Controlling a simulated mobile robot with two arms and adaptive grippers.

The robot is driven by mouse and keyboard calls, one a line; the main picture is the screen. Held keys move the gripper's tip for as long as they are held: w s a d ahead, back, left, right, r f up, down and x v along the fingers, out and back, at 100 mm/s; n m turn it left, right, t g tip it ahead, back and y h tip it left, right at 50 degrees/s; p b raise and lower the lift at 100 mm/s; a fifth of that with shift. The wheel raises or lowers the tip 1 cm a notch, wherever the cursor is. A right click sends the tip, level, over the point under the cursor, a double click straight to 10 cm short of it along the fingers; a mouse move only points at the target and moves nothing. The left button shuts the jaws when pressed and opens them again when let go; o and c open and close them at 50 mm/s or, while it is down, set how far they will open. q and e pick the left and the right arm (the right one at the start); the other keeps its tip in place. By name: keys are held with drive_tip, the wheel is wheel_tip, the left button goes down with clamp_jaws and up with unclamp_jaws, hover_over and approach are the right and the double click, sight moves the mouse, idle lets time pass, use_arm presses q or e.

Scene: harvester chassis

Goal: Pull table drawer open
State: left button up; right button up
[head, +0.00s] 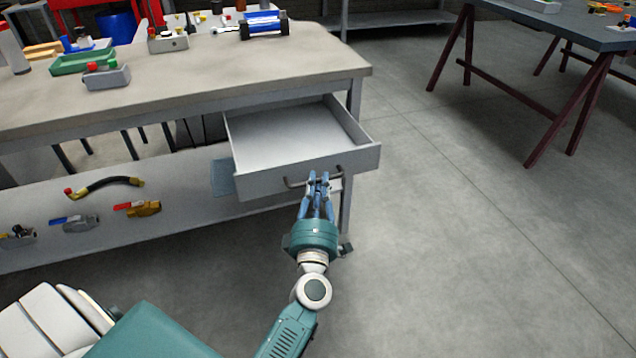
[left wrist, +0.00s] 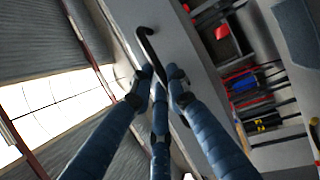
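The table drawer (head: 290,150) is a grey-white box at the right end of the workbench (head: 200,85), pulled partly out, and its inside looks empty. A dark bar handle (head: 296,184) runs across its front. My left gripper (head: 318,180) is at the handle's middle, its blue fingers around the bar. In the left wrist view the handle (left wrist: 148,45) passes between the fingertips of the left gripper (left wrist: 160,84), which look closed on it. The fingers hide part of the bar. My right gripper shows in neither view.
A green tray (head: 82,63), a grey box with red and green buttons (head: 106,76) and a blue cylinder (head: 264,24) stand on the workbench. Valves and a hose (head: 105,182) sit on the lower shelf. A second table (head: 570,25) stands at right. The floor (head: 450,220) between is clear.

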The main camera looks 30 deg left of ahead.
use_arm(q)
drive_tip(key=o, duration=0.5)
drive_tip(key=shift+c, duration=0.2)
drive_tip(key=shift+s, duration=0.1)
drive_tip(key=v, duration=1.1)
drive_tip(key=shift+s+d, duration=0.15)
drive_tip(key=shift+s, duration=0.2)
drive_tip(key=shift+f, duration=0.15)
